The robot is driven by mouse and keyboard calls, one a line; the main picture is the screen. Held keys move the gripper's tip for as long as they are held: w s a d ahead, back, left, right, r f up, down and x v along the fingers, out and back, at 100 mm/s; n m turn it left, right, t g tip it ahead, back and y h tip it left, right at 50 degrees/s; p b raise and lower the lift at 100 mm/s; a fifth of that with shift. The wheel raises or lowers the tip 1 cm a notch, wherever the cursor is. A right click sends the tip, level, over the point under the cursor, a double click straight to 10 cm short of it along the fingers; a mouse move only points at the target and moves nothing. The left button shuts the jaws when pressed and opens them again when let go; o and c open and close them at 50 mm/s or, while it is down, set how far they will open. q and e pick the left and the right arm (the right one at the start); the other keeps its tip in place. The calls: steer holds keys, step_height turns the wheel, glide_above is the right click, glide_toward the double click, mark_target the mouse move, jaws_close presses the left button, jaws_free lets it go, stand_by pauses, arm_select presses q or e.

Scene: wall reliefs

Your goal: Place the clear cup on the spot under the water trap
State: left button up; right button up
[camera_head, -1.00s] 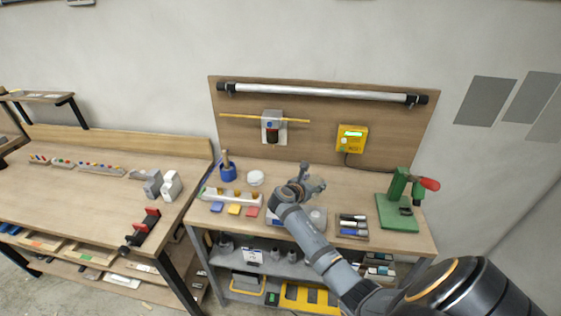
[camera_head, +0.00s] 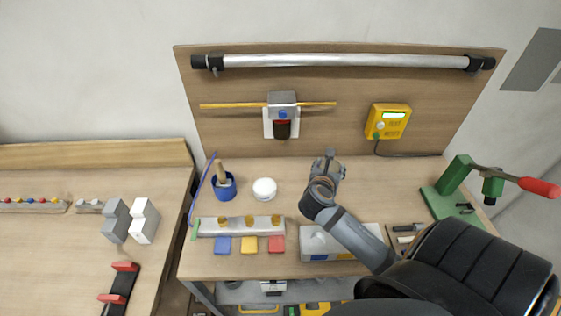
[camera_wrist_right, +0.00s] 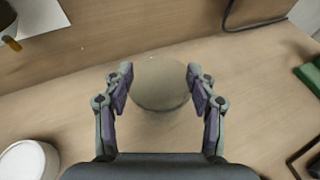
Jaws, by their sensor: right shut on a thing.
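My right gripper (camera_head: 330,160) is above the right-middle of the bench. In the right wrist view (camera_wrist_right: 160,85) its two fingers are shut on the sides of the clear cup (camera_wrist_right: 160,92). The cup is round and see-through, with the wood showing through it; in the head view I cannot make it out. The water trap (camera_head: 283,122), with a dark bowl and blue centre, hangs on the back panel, left of the gripper. The bench top below it is partly bare; I cannot make out a marked spot there. My left gripper is not in view.
A white round tub (camera_head: 264,189) and a blue pot (camera_head: 224,187) stand left of the gripper. A rail with brass knobs (camera_head: 240,226) and a grey box (camera_head: 325,246) lie in front. A green press (camera_head: 452,190) stands right. A yellow meter (camera_head: 388,121) hangs behind.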

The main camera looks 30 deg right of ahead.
steer(key=w+a+f, duration=0.1)
steer(key=w+a, duration=0.1)
steer(key=w, duration=0.3)
steer(key=w+a+f+p, duration=0.1)
steer(key=w+a, duration=0.1)
steer(key=w, duration=0.4)
steer(key=w+a+f+p, duration=0.1)
steer(key=w+a, duration=0.1)
steer(key=w, duration=0.3)
steer(key=shift+w+a, duration=0.25)
steer(key=shift+a, duration=0.15)
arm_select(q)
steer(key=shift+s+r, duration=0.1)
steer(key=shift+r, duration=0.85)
arm_select(e)
steer(key=shift+f, duration=0.3)
steer(key=o, duration=1.3)
steer(key=shift+f, duration=0.1)
steer(key=shift+c, duration=0.2)
